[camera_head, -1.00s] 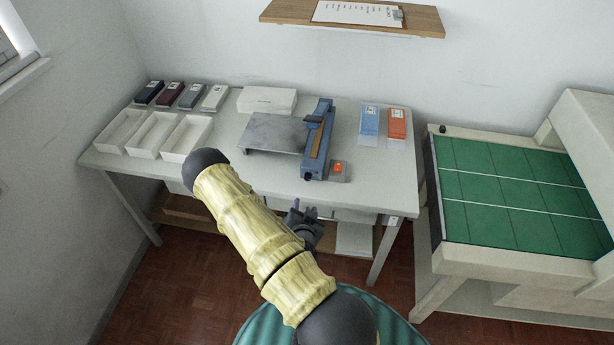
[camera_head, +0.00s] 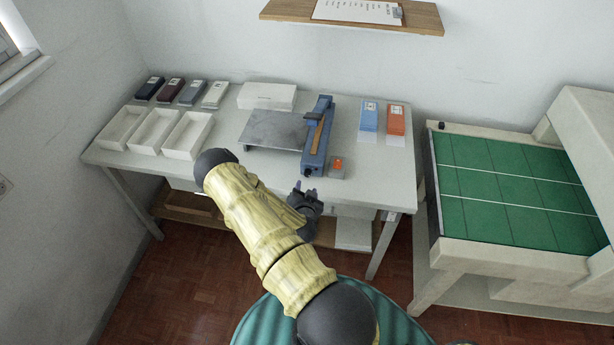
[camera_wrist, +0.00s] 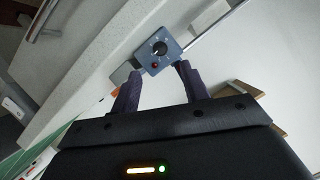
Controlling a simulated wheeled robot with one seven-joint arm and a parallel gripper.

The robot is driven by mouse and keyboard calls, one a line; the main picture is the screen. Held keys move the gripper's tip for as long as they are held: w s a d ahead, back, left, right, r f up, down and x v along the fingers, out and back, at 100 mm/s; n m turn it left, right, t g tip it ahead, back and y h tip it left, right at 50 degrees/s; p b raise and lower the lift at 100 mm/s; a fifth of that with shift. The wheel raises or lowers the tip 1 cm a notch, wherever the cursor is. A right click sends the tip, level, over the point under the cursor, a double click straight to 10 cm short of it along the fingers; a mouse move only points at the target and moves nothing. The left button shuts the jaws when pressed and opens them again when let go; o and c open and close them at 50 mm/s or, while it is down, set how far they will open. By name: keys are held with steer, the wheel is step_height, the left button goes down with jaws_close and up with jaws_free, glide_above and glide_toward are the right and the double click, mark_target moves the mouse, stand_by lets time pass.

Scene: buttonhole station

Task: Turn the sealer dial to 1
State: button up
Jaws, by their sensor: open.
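The blue impulse sealer (camera_head: 318,140) stands on the white table, its long body running from front to back. In the wrist view its blue front face (camera_wrist: 157,52) lies just beyond and between my fingertips, tilted in the picture. A black round dial (camera_wrist: 159,48) with a light pointer mark sits on that face, with a small red light (camera_wrist: 154,66) below it. The dial's numbers are too small to read. My gripper (camera_head: 306,190) is at the table's front edge, in front of the sealer. In the wrist view its two dark fingers (camera_wrist: 158,80) are apart and empty, short of the dial.
A small grey box with an orange-red top (camera_head: 337,168) stands right of the sealer's front end. A grey metal plate (camera_head: 274,130) lies left of it. White trays (camera_head: 155,133) and blue and orange packets (camera_head: 396,121) are farther off. A green-topped bench (camera_head: 510,180) stands right.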

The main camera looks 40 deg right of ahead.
mark_target(307, 175)
steer(key=p+x, duration=0.1)
steer(key=x, duration=0.7)
steer(key=shift+w+d+f, duration=0.1)
steer(key=shift+w+d, duration=0.1)
steer(key=shift+d, duration=0.05)
jaws_close()
